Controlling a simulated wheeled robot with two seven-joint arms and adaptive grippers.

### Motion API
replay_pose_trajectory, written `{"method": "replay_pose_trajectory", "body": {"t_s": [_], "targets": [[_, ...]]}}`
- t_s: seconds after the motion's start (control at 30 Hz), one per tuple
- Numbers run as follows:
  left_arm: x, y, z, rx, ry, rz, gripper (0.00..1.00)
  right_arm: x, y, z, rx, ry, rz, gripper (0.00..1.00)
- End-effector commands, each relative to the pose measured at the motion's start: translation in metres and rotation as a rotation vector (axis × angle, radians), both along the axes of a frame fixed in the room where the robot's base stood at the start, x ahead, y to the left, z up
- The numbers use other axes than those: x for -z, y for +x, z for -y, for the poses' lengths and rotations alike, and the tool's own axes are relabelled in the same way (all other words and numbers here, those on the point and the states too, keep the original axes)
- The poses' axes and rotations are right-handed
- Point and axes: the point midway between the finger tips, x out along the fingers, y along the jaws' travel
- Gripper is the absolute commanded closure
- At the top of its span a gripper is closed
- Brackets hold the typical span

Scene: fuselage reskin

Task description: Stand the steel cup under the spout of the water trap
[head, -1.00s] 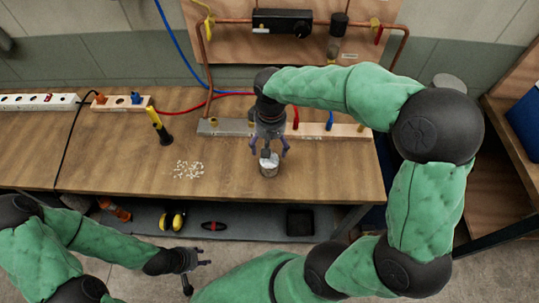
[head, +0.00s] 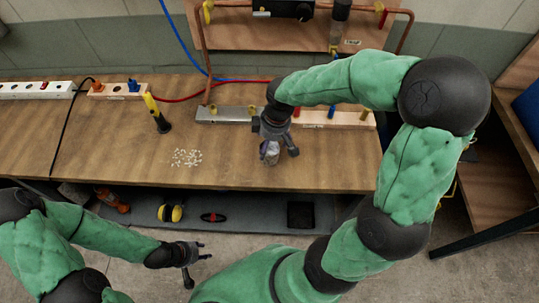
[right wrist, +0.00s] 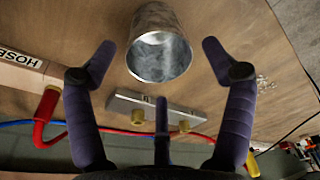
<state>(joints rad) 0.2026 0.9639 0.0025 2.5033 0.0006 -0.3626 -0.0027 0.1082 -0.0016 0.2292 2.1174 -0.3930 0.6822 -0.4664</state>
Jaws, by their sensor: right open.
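The steel cup (head: 270,155) stands on the wooden workbench, partly hidden by my right gripper (head: 278,154) in the head view. In the right wrist view the grey cup (right wrist: 160,45) shows its open mouth between the two spread fingertips of my right gripper (right wrist: 158,48). The fingers are open, and I see no contact with the cup. The water trap (head: 338,35), a clear body with a black top, hangs on the wooden wall panel at the back, its top cut off by the frame. My left gripper (head: 199,262) is open and empty in front of the bench.
A grey metal block (head: 222,114) and a wooden hose rack (head: 345,117) lie behind the cup. White pellets (head: 186,158) and a black-and-yellow tool (head: 157,113) are to its left. A shelf (head: 255,208) with ear defenders (head: 170,212) is below. The bench right of the cup is clear.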

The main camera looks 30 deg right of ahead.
Motion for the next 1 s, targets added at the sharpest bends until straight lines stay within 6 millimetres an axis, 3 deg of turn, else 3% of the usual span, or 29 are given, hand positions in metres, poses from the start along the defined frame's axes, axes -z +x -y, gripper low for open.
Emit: {"method": "replay_pose_trajectory", "body": {"t_s": [0.27, 0.53, 0.8, 0.87, 1.0], "targets": [[0.008, 0.0, 0.0, 0.0, 0.0, 0.0, 0.6, 0.017, -0.001, -0.001, -0.001, -0.001, -0.001, 0.17], [0.026, 0.0, 0.0, 0.0, 0.0, 0.0, 0.6, 0.054, 0.0, -0.003, 0.001, 0.0, -0.002, 0.17], [0.026, 0.0, 0.0, 0.0, 0.0, 0.0, 0.6, 0.057, 0.001, -0.003, 0.001, -0.001, 0.0, 0.17], [0.026, 0.0, 0.0, 0.0, 0.0, 0.0, 0.6, 0.057, 0.001, -0.003, 0.001, -0.001, 0.0, 0.31], [0.026, 0.0, 0.0, 0.0, 0.0, 0.0, 0.6, 0.057, 0.001, -0.003, 0.001, -0.001, 0.0, 0.71]]}}
